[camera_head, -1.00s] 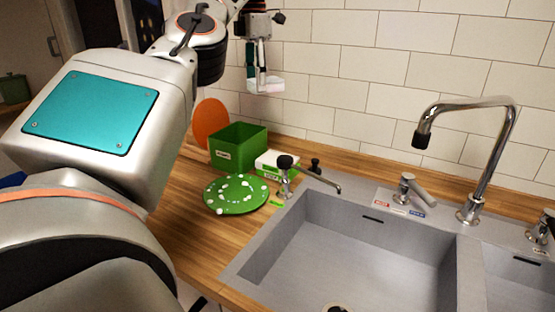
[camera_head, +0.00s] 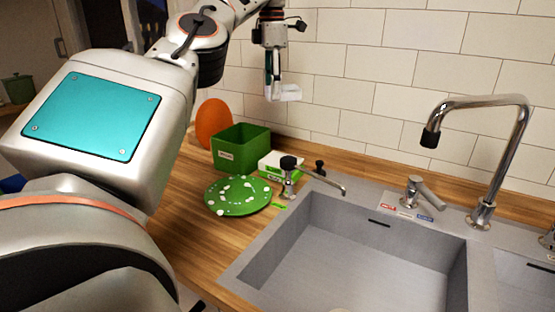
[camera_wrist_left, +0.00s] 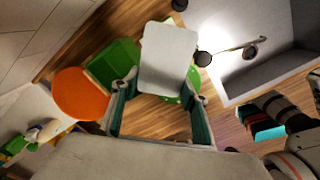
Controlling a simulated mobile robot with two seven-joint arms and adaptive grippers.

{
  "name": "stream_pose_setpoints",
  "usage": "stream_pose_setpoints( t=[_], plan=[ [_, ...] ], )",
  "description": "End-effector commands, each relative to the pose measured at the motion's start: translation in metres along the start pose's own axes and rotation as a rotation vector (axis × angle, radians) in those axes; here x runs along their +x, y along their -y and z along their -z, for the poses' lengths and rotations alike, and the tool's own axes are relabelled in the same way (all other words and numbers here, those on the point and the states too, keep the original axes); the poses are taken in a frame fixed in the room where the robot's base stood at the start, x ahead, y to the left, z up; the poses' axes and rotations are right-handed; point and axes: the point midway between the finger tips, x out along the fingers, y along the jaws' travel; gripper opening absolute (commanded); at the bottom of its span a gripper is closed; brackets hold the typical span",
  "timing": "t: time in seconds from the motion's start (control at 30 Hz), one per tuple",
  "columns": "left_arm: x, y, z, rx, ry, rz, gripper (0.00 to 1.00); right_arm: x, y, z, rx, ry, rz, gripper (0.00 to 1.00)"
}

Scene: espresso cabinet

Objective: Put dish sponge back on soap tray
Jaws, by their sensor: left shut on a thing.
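My left gripper (camera_head: 273,90) is shut on a pale, whitish block, the dish sponge (camera_head: 289,93), and holds it in the air before the tiled wall, well above the counter. In the left wrist view the sponge (camera_wrist_left: 168,57) sits between the teal fingers and juts out past their tips. A round green dish with white spots (camera_head: 237,196) lies on the wooden counter left of the sink, lower than the gripper. I cannot tell for sure whether it is the soap tray. In the left wrist view the sponge partly hides it. My right gripper is not clearly seen.
A green box (camera_head: 241,149), an orange disc-like thing (camera_head: 213,122) and a small white-and-green box (camera_head: 281,164) stand behind the dish. A small dispenser tap (camera_head: 290,172) is at the sink (camera_head: 345,240) corner. A tall faucet (camera_head: 480,105) rises at right.

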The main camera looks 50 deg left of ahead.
Motion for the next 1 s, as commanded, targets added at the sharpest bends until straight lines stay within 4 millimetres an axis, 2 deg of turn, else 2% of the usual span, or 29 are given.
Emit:
stream_pose_setpoints(
  t=[0.03, 0.3, 0.47, 0.67, 0.77, 1.0],
  plan=[
    [0.017, -0.002, -0.002, 0.000, -0.011, 0.003, 0.35, 0.006, 0.002, -0.016, -0.004, 0.013, 0.000, 0.61],
    [0.045, -0.004, -0.003, -0.007, -0.028, 0.019, 0.35, 0.020, 0.000, -0.047, -0.035, 0.044, -0.008, 0.61],
    [0.047, -0.002, -0.003, 0.006, -0.024, 0.006, 0.35, 0.023, 0.001, -0.039, -0.037, 0.023, -0.004, 0.61],
    [0.068, -0.002, -0.001, -0.009, -0.022, 0.019, 0.35, 0.028, 0.005, -0.042, -0.036, 0.019, 0.006, 0.61],
    [0.082, -0.001, 0.000, -0.002, -0.023, 0.015, 0.35, 0.027, 0.007, -0.038, -0.038, 0.010, 0.010, 0.61],
    [0.131, 0.000, 0.002, -0.006, -0.015, 0.019, 0.35, 0.029, 0.010, -0.029, -0.039, -0.006, 0.018, 0.61]
  ],
)
